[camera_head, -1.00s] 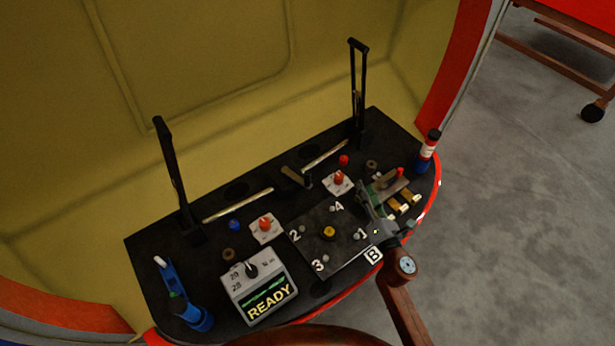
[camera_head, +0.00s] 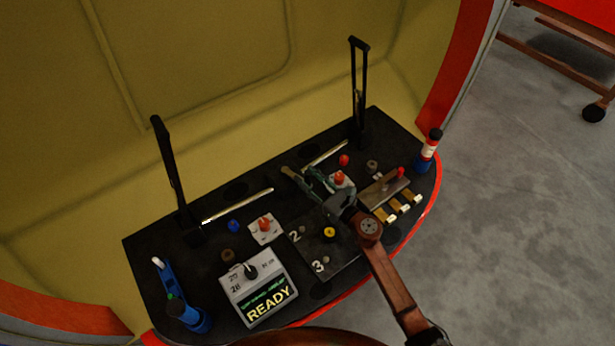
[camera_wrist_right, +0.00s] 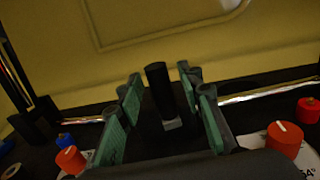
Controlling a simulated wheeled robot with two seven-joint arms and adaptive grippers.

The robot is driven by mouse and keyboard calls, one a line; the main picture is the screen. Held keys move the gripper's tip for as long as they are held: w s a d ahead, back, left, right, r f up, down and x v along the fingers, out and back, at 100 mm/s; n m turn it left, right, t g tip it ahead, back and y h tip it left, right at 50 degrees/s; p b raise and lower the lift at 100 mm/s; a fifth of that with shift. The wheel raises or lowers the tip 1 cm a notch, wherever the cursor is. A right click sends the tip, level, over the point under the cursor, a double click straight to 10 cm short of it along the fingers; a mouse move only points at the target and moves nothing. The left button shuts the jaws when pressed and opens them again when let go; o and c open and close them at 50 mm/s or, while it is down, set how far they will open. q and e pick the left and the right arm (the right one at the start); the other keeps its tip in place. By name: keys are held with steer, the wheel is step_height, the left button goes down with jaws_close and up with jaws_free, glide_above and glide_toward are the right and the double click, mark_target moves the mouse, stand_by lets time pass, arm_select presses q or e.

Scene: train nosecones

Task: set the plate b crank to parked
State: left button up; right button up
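The black plate with numbered bolts (camera_head: 309,254) lies on the dark console in the head view, partly covered by my right arm; its letter B is hidden now. A short handle (camera_head: 288,171), which I take to be the crank, stands behind that plate. In the right wrist view it is a black upright post (camera_wrist_right: 158,88) with a grey metal piece at its foot. My right gripper (camera_head: 306,180) is open at this handle. In the wrist view its green-padded fingers (camera_wrist_right: 160,80) stand on both sides of the post, with gaps visible. My left gripper is not in view.
Orange knobs on white plates (camera_head: 264,225) (camera_head: 339,178) flank the handle. Two tall black levers (camera_head: 168,160) (camera_head: 358,85) rise at the back.

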steer(key=shift+a, duration=0.1)
steer(key=shift+c, duration=0.4)
jaws_close()
stand_by(0.3)
